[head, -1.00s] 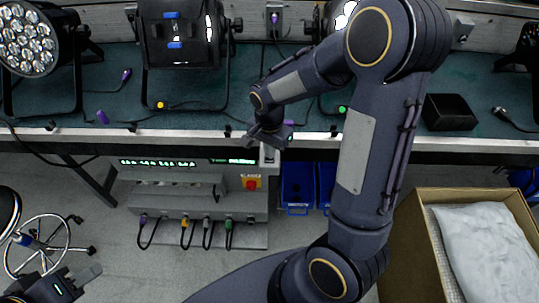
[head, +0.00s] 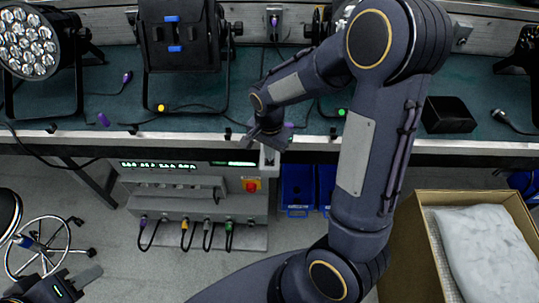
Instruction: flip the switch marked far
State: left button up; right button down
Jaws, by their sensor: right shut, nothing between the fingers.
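My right gripper (head: 266,138) is shut and empty. It hangs over the front edge of the bench, above the right end of the grey control box (head: 200,205). A small pale part (head: 269,157) shows right under its fingers; I cannot tell whether they touch. Two blue pieces (head: 174,48) sit on the dark back of the middle par can (head: 195,32). No switch label reading "far" is legible. My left gripper (head: 75,283) is low at the bottom left, partly cut off, away from the bench; its opening is unclear.
A par can with many lenses (head: 27,44) stands at the bench's left. The bench (head: 105,75) holds cables and a black box (head: 450,113). The control box has a red knob (head: 251,185) and plugged cables. Blue bins (head: 297,186) and an open carton (head: 411,255) stand below.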

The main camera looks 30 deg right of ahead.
notch_tip(320, 180, up, 5)
jog(key=p, duration=0.3)
jog(key=shift+r+p, duration=0.15)
jog(key=shift+p, duration=0.25)
jog(key=s+a+r+n+t+y, duration=0.2)
jog(key=s+r+n, duration=0.3)
jog(key=s, duration=0.3)
jog(key=s+a+r+n+t+y, duration=0.1)
jog(key=s+a+r+n+t, duration=0.1)
jog(key=s+r+n, duration=0.3)
jog(key=s+r+t, duration=0.1)
jog(key=s+r, duration=0.2)
jog(key=s, duration=0.1)
jog(key=shift+r+n+t+y, duration=0.3)
jog(key=shift+n+y, duration=0.1)
